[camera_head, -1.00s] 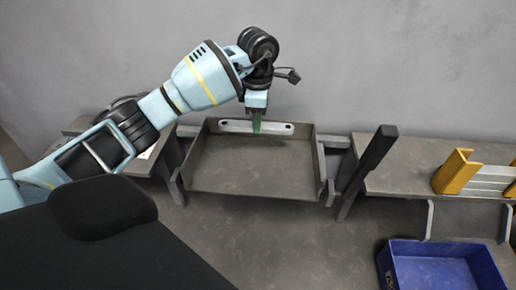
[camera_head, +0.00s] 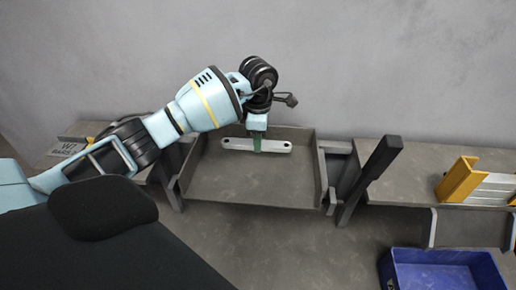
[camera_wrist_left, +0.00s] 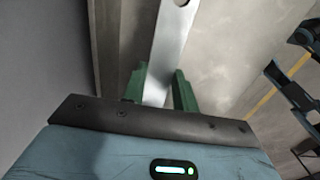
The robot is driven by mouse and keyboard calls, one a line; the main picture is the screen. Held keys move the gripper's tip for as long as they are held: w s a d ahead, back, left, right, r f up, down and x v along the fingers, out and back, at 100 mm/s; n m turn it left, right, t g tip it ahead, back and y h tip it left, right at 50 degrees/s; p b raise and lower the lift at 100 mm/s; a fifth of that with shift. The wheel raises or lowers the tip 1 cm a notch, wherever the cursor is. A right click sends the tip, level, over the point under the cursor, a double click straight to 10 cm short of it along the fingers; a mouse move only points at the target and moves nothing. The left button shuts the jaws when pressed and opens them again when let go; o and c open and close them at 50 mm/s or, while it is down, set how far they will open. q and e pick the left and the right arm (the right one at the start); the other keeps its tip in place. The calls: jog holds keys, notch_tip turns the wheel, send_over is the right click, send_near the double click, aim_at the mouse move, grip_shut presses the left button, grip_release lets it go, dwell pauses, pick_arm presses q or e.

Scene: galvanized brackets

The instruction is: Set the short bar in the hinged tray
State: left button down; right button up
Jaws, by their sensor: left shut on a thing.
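The short bar (camera_head: 278,147) is a pale metal strip with a hole near each end. My left gripper (camera_head: 257,146) is shut on it near its middle, with green fingers. In the left wrist view the bar (camera_wrist_left: 175,45) runs up and away between the green fingertips (camera_wrist_left: 160,85). The hinged tray (camera_head: 250,191) is a grey shallow tray with raised side walls. The bar is over the back part of the tray, lying crosswise; I cannot tell whether it touches the floor of it. My right gripper is not in view.
A dark upright post (camera_head: 378,165) stands right of the tray. Farther right, a shelf (camera_head: 410,180) carries yellow brackets with metal bars (camera_head: 460,178). A blue crate (camera_head: 440,258) sits low at the right. A label (camera_head: 68,145) shows on the left bench.

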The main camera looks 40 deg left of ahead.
pick_arm(q)
jog(key=shift+f, duration=1.8)
jog(key=shift+f, duration=0.1)
jog(key=c, duration=1.1)
grip_release()
notch_tip(320, 180, up, 12)
jog(key=shift+r, duration=0.1)
